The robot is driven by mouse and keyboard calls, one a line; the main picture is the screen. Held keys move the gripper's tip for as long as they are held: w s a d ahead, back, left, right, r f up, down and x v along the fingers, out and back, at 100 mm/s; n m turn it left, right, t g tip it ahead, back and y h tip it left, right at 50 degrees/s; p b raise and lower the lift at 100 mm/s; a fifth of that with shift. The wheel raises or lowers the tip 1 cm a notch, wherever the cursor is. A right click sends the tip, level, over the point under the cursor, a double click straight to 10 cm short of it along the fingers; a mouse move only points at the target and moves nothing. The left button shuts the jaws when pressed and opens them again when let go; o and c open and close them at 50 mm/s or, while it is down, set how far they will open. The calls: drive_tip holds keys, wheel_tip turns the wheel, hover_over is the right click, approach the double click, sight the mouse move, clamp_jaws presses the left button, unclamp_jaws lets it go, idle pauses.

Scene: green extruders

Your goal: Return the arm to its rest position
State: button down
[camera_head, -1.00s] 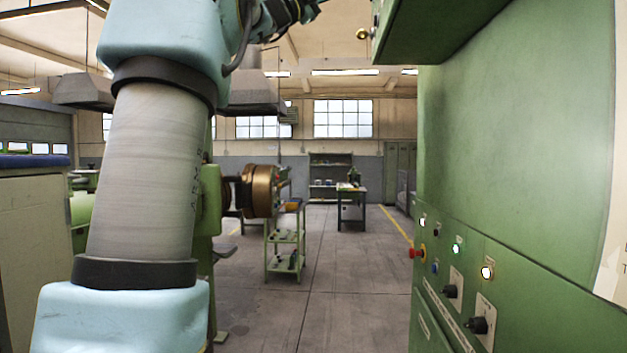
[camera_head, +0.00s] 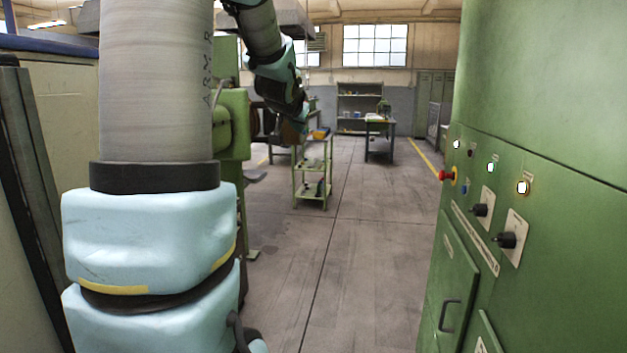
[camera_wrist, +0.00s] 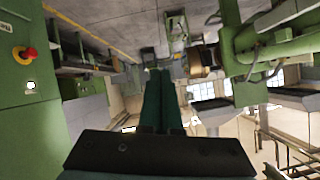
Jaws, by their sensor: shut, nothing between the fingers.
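My arm (camera_head: 155,90) stands upright at the left of the head view, with pale blue joints and a grey sleeve. Its far part (camera_head: 265,45) comes down from the top edge toward the middle of the room. In the wrist view my gripper (camera_wrist: 163,75) shows as two dark green fingers side by side, shut with nothing between them. The fingers point into the open room and touch nothing that I can see. In the head view the fingertips are not clearly seen against the background.
A green cabinet (camera_head: 560,90) with lit buttons, knobs and a red stop button (camera_head: 446,176) stands close on the right. A green trolley (camera_head: 312,170) stands beyond the arm; a workbench (camera_head: 379,128) is farther back. The floor (camera_head: 360,260) between is clear.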

drive_tip(key=s+a+f+n+g, duration=0.1)
drive_tip(key=s+f+g, duration=0.4)
drive_tip(key=s+f, duration=0.7)
drive_tip(key=s+a+f+n+g+y+b, duration=0.1)
drive_tip(key=s+f+g, duration=0.4)
drive_tip(key=s+f, duration=0.8)
drive_tip(key=s+n, duration=0.1)
drive_tip(key=s, duration=0.3)
drive_tip(key=shift+a+f+n+g, duration=0.25)
drive_tip(key=shift+a+n+g, duration=0.05)
drive_tip(key=shift+g, duration=0.1)
